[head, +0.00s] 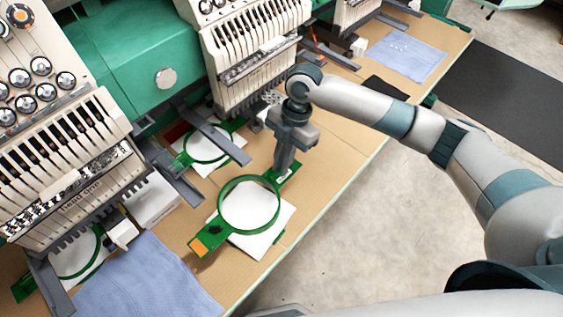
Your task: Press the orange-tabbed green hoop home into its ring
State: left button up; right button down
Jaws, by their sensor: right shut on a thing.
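The orange-tabbed green hoop (222,193) lies over a white fabric piece (270,243) near the table's front edge. Its orange tab (199,247) points to the lower left, and its other end points to the upper right. My right gripper (284,172) points down and is shut on that upper-right end. Fabric shows through the hoop's opening. I cannot tell a separate ring from the hoop, or how deep the hoop sits. My left gripper is not in view.
Embroidery heads (60,170) stand along the back of the tan table (165,225). Another green hoop (187,150) lies behind, near grey bars (215,137). Blue cloth (150,280) lies at lower left, another (405,55) at upper right. Open floor (340,240) lies in front.

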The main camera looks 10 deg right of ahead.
jog(key=shift+f+b, duration=0.55)
notch_tip(320, 180, down, 3)
jog(key=b, duration=0.2)
jog(key=shift+r+b, duration=0.1)
jog(key=shift+b, duration=0.3)
jog(key=shift+f, duration=0.7)
jog(key=shift+f+p, duration=0.2)
jog(key=shift+p, duration=0.1)
dwell(0.5)
jog(key=shift+f, duration=0.45)
dwell(0.6)
jog(key=shift+p, duration=0.35)
dwell(1.3)
jog(key=shift+f, duration=0.4)
dwell(0.7)
